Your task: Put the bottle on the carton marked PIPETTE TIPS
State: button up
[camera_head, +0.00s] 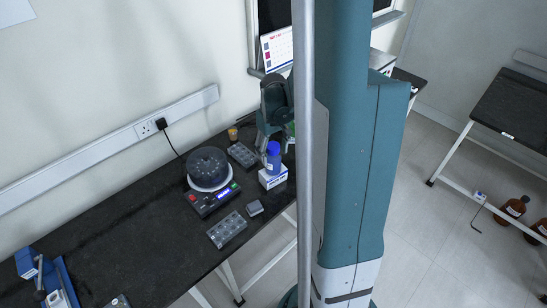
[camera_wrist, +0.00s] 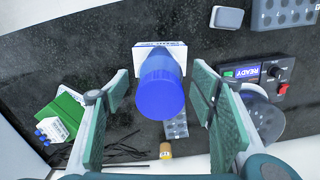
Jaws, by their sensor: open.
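The blue-capped bottle (camera_head: 273,158) stands upright on a white and blue carton (camera_head: 273,180) near the table's front edge, in the head view. In the wrist view the bottle (camera_wrist: 162,88) is seen from above, its blue cap hiding most of its body. The carton (camera_wrist: 144,60) shows behind it; its print is too small to read. My gripper (camera_wrist: 160,95) is open, with one finger on each side of the bottle and gaps between. In the head view my gripper (camera_head: 274,126) is just above and behind the bottle, partly hidden by my arm.
A round device with a lit display (camera_head: 210,180) stands left of the carton. A well plate (camera_head: 227,229), another plate (camera_head: 242,154), a small grey box (camera_head: 255,208) and an amber jar (camera_head: 233,134) lie nearby. A green item and a white box (camera_wrist: 50,125) show in the wrist view.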

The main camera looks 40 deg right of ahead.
aim_at(273, 146)
jog(key=shift+r, duration=3.05)
jog(key=shift+a+r, duration=0.35)
jog(key=shift+a, duration=0.15)
jog(key=s+a+r+n+t+h, duration=0.1)
jog(key=a+r+t, duration=0.1)
jog(key=a+r, duration=0.55)
jog(key=s+a+r+t, duration=0.1)
jog(key=a+r, duration=0.3)
jog(key=a, duration=0.6)
jog(key=s+a+r+t, duration=0.2)
jog(key=s+a, duration=0.2)
jog(key=a, duration=0.3)
jog(key=s+a+r+n+t+y, duration=0.1)
jog(key=s+a+r+t, duration=0.1)
jog(key=a, duration=0.5)
jog(key=shift+s+r, duration=0.55)
jog(key=shift+s, duration=0.7)
